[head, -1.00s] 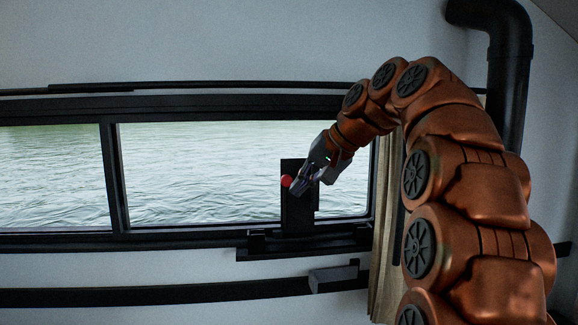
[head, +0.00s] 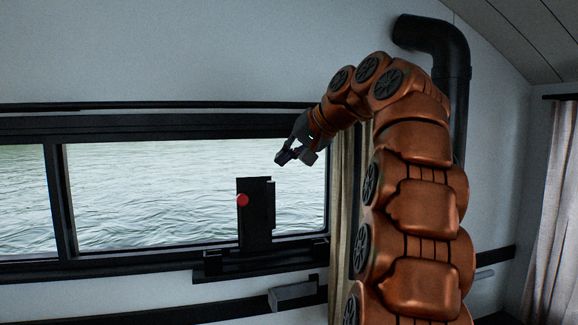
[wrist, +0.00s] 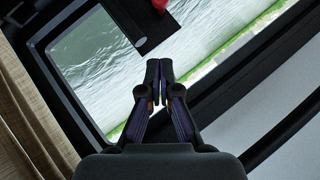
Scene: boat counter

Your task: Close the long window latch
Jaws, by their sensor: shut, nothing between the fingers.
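A tall black upright plate (head: 256,222) with a round red knob (head: 243,200) stands in front of the lower right part of the window; I take it to be the long latch. In the wrist view the red knob (wrist: 160,5) and part of the dark plate (wrist: 138,25) show at the top edge, cut off. My gripper (head: 284,157) is above and to the right of the plate, apart from it, in front of the window glass. Its fingertips (wrist: 159,66) are together in the wrist view, with nothing between them.
The black window frame (head: 160,128) surrounds the glass, with water outside. A black base (head: 215,270) sits under the plate. A grey bar-shaped handle (head: 292,293) lies below it. A beige curtain (head: 342,240) hangs right of the window, and a black pipe (head: 432,30) runs behind my arm.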

